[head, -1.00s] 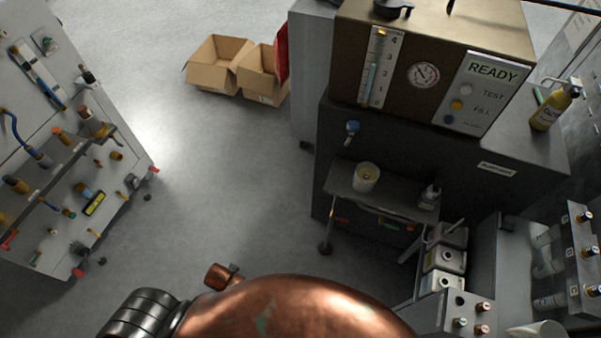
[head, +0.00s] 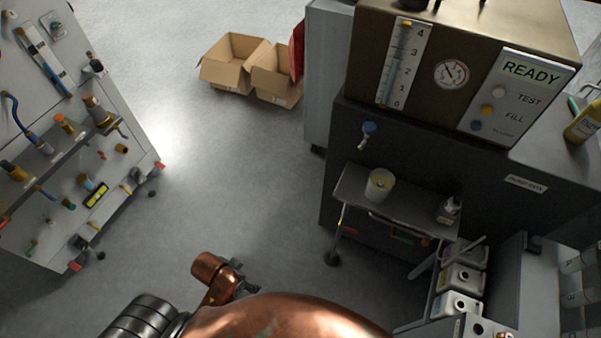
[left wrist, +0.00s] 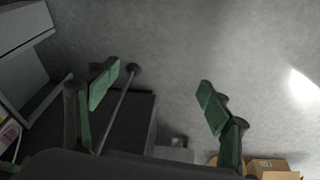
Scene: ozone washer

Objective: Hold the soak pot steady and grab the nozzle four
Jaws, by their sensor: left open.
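No nozzle can be told apart by number. My left gripper is mostly hidden by my copper arm at the bottom of the head view, well apart from the pot. My right gripper is not in view.
The washer (head: 430,155) with its READY panel stands at right. A bottle (head: 448,210) shares the shelf (head: 410,213). White canisters (head: 461,279) stand below right. A tool panel (head: 65,150) is at left and cardboard boxes (head: 232,62) behind. The floor between is clear.

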